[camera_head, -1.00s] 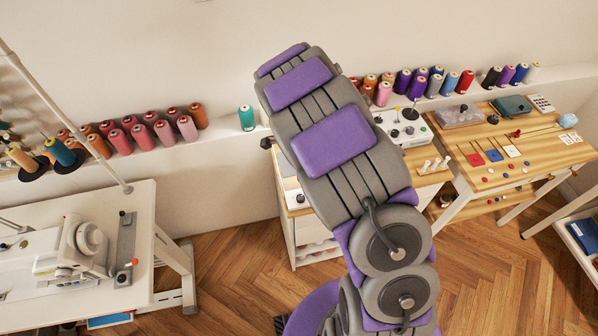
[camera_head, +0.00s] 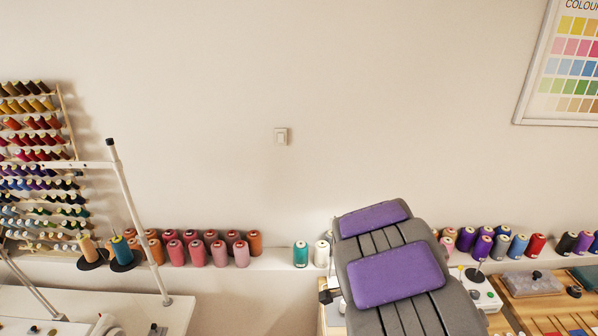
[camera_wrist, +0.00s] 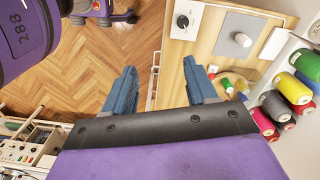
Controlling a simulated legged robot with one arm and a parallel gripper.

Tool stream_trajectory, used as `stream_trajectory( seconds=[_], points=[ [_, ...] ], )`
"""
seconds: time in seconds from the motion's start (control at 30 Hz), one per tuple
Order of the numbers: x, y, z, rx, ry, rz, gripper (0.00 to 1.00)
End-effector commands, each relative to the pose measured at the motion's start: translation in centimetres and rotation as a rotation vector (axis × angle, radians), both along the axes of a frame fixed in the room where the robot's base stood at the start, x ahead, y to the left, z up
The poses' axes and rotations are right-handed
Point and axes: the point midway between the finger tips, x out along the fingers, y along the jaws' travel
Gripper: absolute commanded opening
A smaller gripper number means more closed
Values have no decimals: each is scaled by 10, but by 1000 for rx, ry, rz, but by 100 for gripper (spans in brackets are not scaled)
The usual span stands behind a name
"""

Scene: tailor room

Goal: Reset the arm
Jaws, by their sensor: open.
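My gripper (camera_wrist: 162,90) shows in the wrist view, its two blue fingers spread apart with nothing between them. Wood floor and the edge of a wooden worktop lie behind the gap. In the head view my grey and purple arm rises at the lower right in front of the shelf, and its gripper end is hidden there.
A wooden worktop (camera_wrist: 222,60) with a knob and a grey pad is right of my gripper. Thread spools (camera_wrist: 280,85) line the shelf beside it. In the head view, spools (camera_head: 215,250) line the wall shelf. A spool rack (camera_head: 35,165) is at left.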

Motion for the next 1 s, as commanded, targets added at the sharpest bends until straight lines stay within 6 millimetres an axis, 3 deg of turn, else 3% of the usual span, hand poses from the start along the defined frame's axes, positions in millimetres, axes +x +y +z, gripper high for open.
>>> stream_trajectory(
  seconds=[0.2, 0.4, 0.8, 1.0],
  points=[
    [-59, -1, 43, 22, 24, 251, 57],
    [-120, 3, 71, 52, 50, 502, 57],
    [-244, 10, 92, 114, 95, 1050, 57],
    [-282, 9, 91, 129, 117, 1230, 57]
  ],
)
